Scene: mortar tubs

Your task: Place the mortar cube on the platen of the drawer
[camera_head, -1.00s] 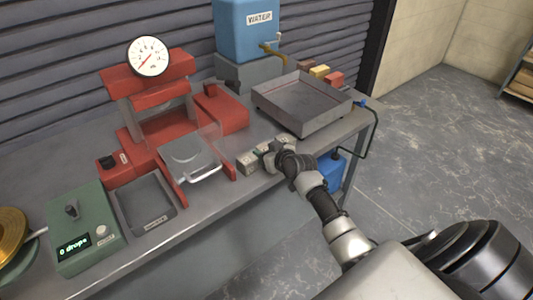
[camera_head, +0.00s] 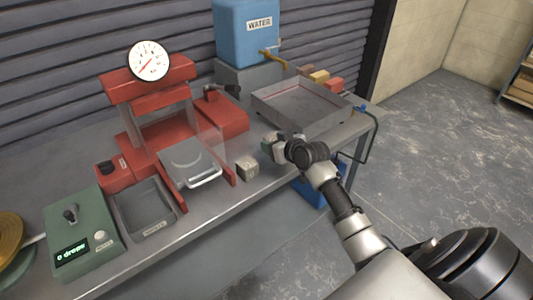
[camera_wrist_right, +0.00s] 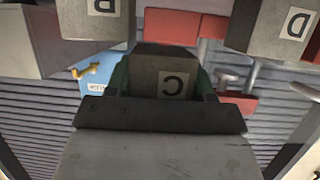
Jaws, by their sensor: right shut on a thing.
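My right gripper (camera_head: 273,148) is shut on a grey mortar cube, held above the bench front edge; in the head view the gripper mostly hides it. In the right wrist view the held cube (camera_wrist_right: 160,62) shows a label with the letter C between the green fingers. The drawer's grey platen (camera_head: 187,162), with a round mark and a front handle (camera_head: 206,180), sits pulled out at the front of the red press (camera_head: 150,100), left of my gripper. Another cube (camera_head: 247,168) stands on the bench between drawer and gripper. My left gripper is not in view.
A clear guard panel (camera_head: 208,140) stands beside the platen. A grey tray (camera_head: 300,105) lies behind my gripper. A dark bin (camera_head: 146,208) and green control box (camera_head: 85,230) are left of the drawer. The wrist view shows cubes lettered D (camera_wrist_right: 285,25) and apparently B (camera_wrist_right: 95,20).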

